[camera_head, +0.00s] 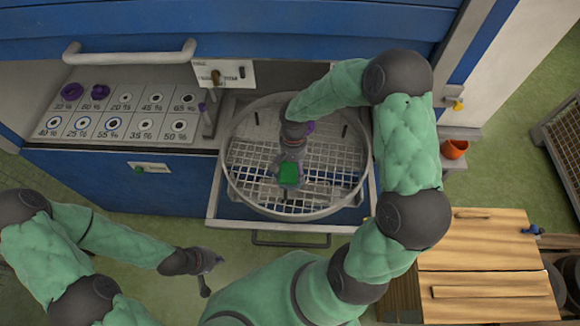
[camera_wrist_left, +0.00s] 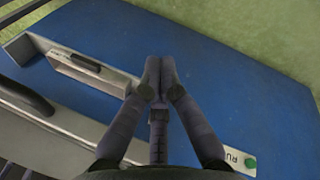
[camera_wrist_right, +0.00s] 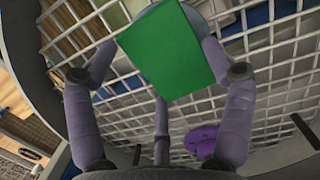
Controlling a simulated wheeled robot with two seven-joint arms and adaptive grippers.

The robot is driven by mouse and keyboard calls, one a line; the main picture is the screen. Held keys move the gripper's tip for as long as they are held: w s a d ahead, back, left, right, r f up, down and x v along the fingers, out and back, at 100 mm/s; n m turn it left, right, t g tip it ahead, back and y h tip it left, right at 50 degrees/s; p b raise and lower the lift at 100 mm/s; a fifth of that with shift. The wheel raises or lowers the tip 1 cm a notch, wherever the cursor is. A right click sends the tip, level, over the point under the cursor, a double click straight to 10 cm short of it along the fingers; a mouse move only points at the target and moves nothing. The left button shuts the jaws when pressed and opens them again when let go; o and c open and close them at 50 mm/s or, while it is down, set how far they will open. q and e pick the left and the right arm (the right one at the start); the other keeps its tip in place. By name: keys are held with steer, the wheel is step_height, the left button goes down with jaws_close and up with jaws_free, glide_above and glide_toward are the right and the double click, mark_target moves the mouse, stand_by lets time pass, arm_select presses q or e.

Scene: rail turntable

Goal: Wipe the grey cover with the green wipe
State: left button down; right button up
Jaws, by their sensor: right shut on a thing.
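The green wipe (camera_head: 289,174) is between the fingers of my right gripper (camera_head: 289,178), over the wire grid of the round basket (camera_head: 228,165). In the right wrist view the wipe (camera_wrist_right: 172,52) is a flat green block between the fingertips and hides what is behind it. A small rounded grey surface (camera_wrist_right: 200,12) shows at its upper edge; I cannot tell whether this is the grey cover or whether the wipe touches it. My left gripper (camera_head: 213,262) is apart from the basket, low in front of the blue cabinet. Its fingertips (camera_wrist_left: 158,76) meet with nothing between them.
The basket sits in a pulled-out drawer with a dark handle (camera_head: 290,240). A purple round part (camera_wrist_right: 202,140) is beside my right gripper. A labelled panel (camera_head: 120,115) is at left, a wooden bench (camera_head: 480,262) at right. Green floor lies in front of the cabinet.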

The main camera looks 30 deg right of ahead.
mark_target(304, 176)
steer(key=shift+s+d, duration=0.5)
steer(key=shift+d, duration=0.35)
steer(key=shift+s+d, duration=0.5)
steer(key=shift+d, duration=0.35)
steer(key=shift+w+a+r, duration=0.1)
steer(key=shift+w+a, duration=0.35)
steer(key=shift+a, duration=0.3)
steer(key=shift+w+a+f, duration=0.1)
steer(key=shift+w+a, duration=0.3)
steer(key=shift+a, duration=0.3)
steer(key=shift+w+a+r, duration=0.1)
steer(key=shift+w+a, duration=0.35)
steer(key=shift+a, duration=0.3)
steer(key=shift+s+d, duration=0.4)
steer(key=shift+d, duration=0.3)
steer(key=shift+s+d, duration=0.45)
steer(key=shift+d, duration=0.3)
steer(key=shift+s+d, duration=0.4)
steer(key=shift+d, duration=0.3)
steer(key=shift+w+a+b, duration=0.15)
steer(key=shift+w+a, duration=0.25)
steer(key=shift+a, duration=0.3)
steer(key=shift+w+a+b, duration=0.2)
steer(key=shift+w+a, duration=0.25)
steer(key=shift+a, duration=0.3)
steer(key=shift+w+a+b, duration=0.15)
steer(key=shift+w+a, duration=0.25)
steer(key=shift+a, duration=0.3)
